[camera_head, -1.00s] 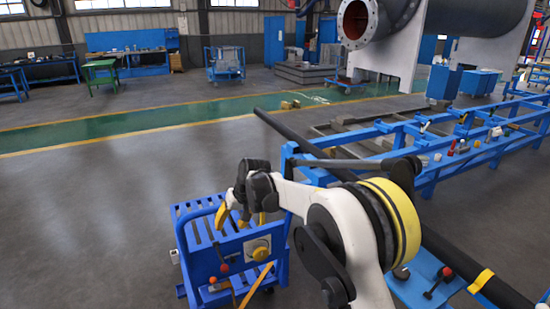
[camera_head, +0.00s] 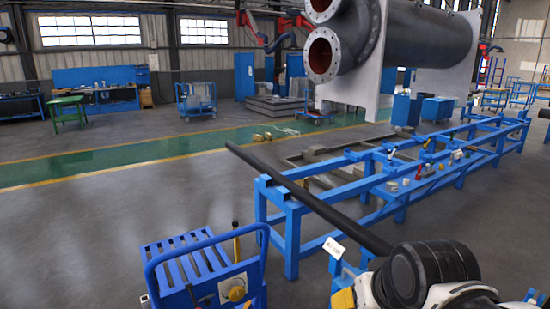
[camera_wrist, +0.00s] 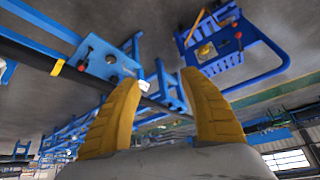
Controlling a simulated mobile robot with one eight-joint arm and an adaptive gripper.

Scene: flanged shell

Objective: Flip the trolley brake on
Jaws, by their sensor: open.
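The blue slatted trolley (camera_head: 180,262) stands at the lower left of the head view. An upright dark and yellow lever (camera_head: 236,243) stands at its right side, above a yellow knob (camera_head: 236,293). In the wrist view, which is upside down, the trolley (camera_wrist: 238,66) is at the upper right, with its yellow knob (camera_wrist: 205,49) and a red-tipped lever (camera_wrist: 238,36). My gripper (camera_wrist: 160,80) is open and empty, apart from the trolley. Its yellow fingers are spread. I cannot tell which lever is the brake.
A blue frame (camera_head: 290,245) with a long black bar (camera_head: 330,212) stands right of the trolley. A white tag (camera_head: 334,248) is close to my arm. Large flanged shell (camera_head: 420,45) at the back. Open floor (camera_head: 90,230) lies left of the trolley.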

